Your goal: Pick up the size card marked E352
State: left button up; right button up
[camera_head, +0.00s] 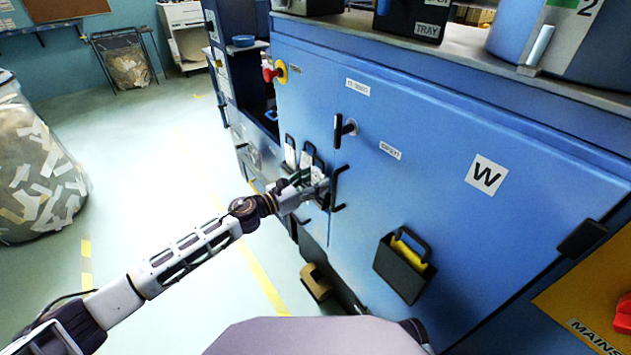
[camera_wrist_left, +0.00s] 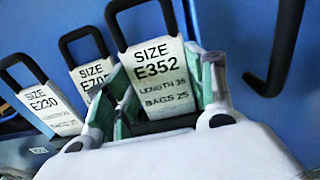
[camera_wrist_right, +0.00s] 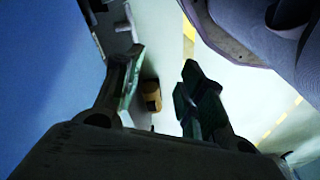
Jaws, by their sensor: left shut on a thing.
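The size card marked E352 (camera_wrist_left: 157,70) is white with a black loop handle, upright in the left wrist view. My left gripper (camera_wrist_left: 168,98) is shut on this card, with a green-padded finger at each side of it. In the head view my left gripper (camera_head: 316,186) is at the front of the blue machine, where the card is mostly hidden. Two similar cards hang to its left, E230 (camera_wrist_left: 42,100) and one whose number is partly covered (camera_wrist_left: 90,75). My right gripper (camera_wrist_right: 160,84) is open and empty in the right wrist view.
A black bar handle (camera_head: 337,188) is close to the right of my left gripper. A black box with a yellow item (camera_head: 403,270) hangs on the blue machine (camera_head: 440,220). A brown object (camera_head: 316,282) is low by the machine.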

pick_arm(q)
jog(key=shift+a+r, duration=0.1)
jog(key=shift+r, duration=0.5)
notch_tip(320, 180, up, 3)
jog(key=shift+f+p, duration=0.1)
jog(key=shift+p, duration=0.65)
jog(key=shift+r+p, duration=0.45)
jog(key=shift+r, duration=0.75)
jog(key=shift+s+a+r, duration=0.1)
pick_arm(e)
notch_tip(320, 180, down, 8)
jog(key=d, duration=0.2)
pick_arm(q)
jog(key=b+v, duration=0.2)
jog(key=v, duration=1.7)
jog(key=shift+b, duration=0.3)
pick_arm(e)
notch_tip(320, 180, up, 8)
jog(key=a, duration=0.2)
